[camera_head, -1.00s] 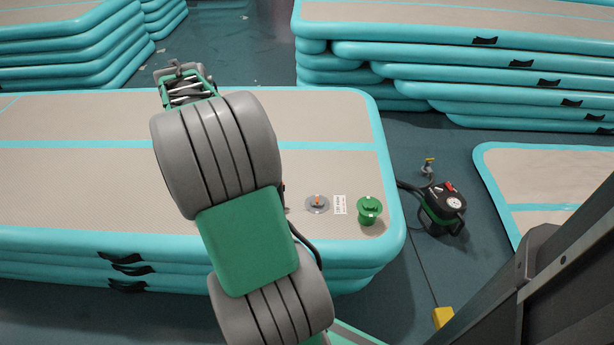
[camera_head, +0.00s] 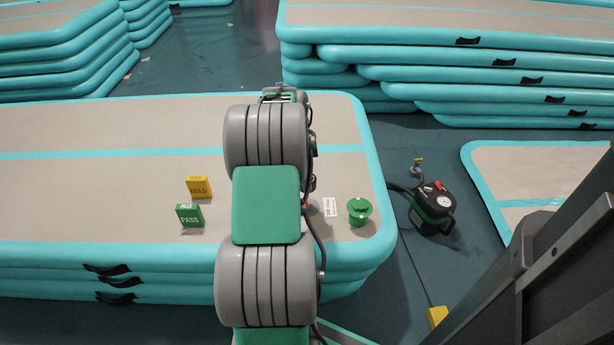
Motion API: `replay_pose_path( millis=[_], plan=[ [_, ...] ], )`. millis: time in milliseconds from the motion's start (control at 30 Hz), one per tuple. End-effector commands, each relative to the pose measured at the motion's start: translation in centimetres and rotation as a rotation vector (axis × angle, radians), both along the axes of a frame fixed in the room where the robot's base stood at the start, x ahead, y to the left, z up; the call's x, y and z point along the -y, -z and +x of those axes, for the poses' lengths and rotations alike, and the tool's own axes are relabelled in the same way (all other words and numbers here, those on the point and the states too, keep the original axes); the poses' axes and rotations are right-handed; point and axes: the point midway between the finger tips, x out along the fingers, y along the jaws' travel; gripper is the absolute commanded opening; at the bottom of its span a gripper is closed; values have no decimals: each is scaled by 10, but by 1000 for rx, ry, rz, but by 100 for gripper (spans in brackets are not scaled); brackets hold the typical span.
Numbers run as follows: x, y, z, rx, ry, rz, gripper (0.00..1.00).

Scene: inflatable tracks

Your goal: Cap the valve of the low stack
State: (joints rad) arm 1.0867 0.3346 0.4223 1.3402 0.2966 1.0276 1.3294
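The low stack (camera_head: 100,195) of beige and turquoise mats fills the middle of the view. Near its right end is the valve (camera_head: 312,205), a grey disc with an orange centre, now mostly hidden behind my arm. A small white label (camera_head: 330,206) lies right of the valve. A green round cap-like piece (camera_head: 359,211) sits right of the label on the mat top. My arm stretches up the picture over the stack. Only its far end (camera_head: 284,95) shows beyond the links; I cannot make out the fingers or whether they hold anything.
A yellow HOLD block (camera_head: 199,187) and a green PASS block (camera_head: 190,216) stand on the stack, left of my arm. A black and green pump (camera_head: 433,208) is on the floor to the right. Taller mat stacks (camera_head: 450,65) stand behind. A low mat (camera_head: 540,170) lies at right.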

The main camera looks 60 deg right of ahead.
Motion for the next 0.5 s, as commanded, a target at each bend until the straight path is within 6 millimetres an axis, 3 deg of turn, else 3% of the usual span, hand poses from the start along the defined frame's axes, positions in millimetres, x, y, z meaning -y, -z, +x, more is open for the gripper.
replay_pose_path(
  millis=[500],
  plan=[
    [0, 52, 0, 0, -2, 0, 13]
  ],
)
